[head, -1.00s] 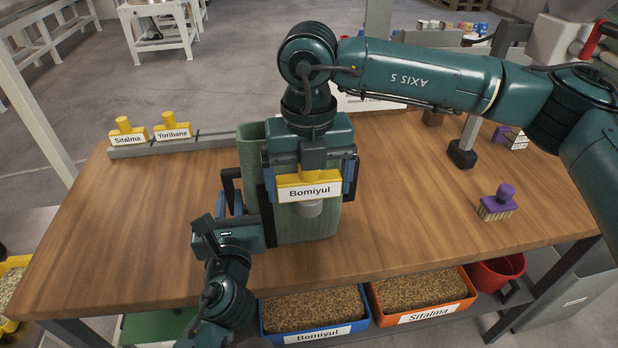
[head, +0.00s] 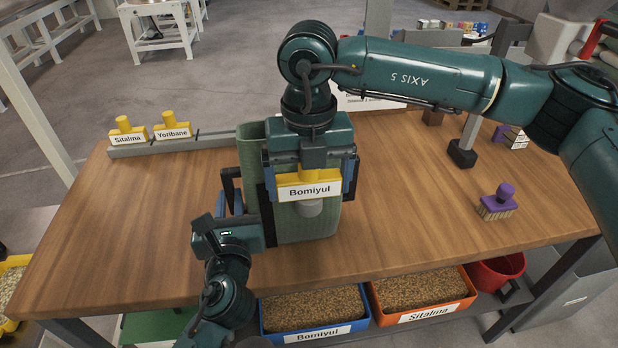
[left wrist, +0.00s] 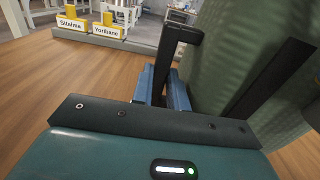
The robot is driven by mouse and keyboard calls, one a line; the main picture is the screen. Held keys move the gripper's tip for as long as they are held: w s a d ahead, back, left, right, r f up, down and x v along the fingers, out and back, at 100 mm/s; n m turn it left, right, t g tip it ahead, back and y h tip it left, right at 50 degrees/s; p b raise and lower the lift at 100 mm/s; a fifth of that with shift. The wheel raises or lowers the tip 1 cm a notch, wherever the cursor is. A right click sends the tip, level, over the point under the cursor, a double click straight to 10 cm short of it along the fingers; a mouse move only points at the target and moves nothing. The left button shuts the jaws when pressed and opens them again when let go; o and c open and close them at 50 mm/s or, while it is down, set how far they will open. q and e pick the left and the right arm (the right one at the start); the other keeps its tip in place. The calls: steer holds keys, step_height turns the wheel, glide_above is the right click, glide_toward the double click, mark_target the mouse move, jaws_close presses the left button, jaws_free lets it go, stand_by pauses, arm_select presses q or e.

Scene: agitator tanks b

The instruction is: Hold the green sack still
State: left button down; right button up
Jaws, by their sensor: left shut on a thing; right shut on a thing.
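The green sack (head: 290,228) stands upright on the wooden table, partly hidden by my right gripper. It also fills the right side of the left wrist view (left wrist: 222,60). My right gripper (head: 309,174) is in front of the sack, pointing down, shut on a yellow stamp (head: 309,190) labelled "Bomiyul". A pale grey round piece (head: 310,207) shows just below the stamp, against the sack's front.
Two yellow stamps, "Sitalma" (head: 127,133) and "Yoribane" (head: 172,129), stand on a grey rack at the back left. A purple brush (head: 497,203) lies on the right. Blue (head: 315,320) and orange (head: 422,296) grain bins sit below the front edge. The table's left part is clear.

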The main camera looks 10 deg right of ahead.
arm_select(q)
steer(key=shift+f, duration=0.3)
arm_select(e)
steer(key=shift+r, duration=0.35)
steer(key=shift+r, duration=0.25)
steer(key=o, duration=1.3)
steer(key=shift+c, duration=0.2)
steer(key=c, duration=1.3)
steer(key=shift+o, duration=0.2)
steer(key=shift+r, duration=2.2)
steer(key=o, duration=1.3)
steer(key=c, duration=1.3)
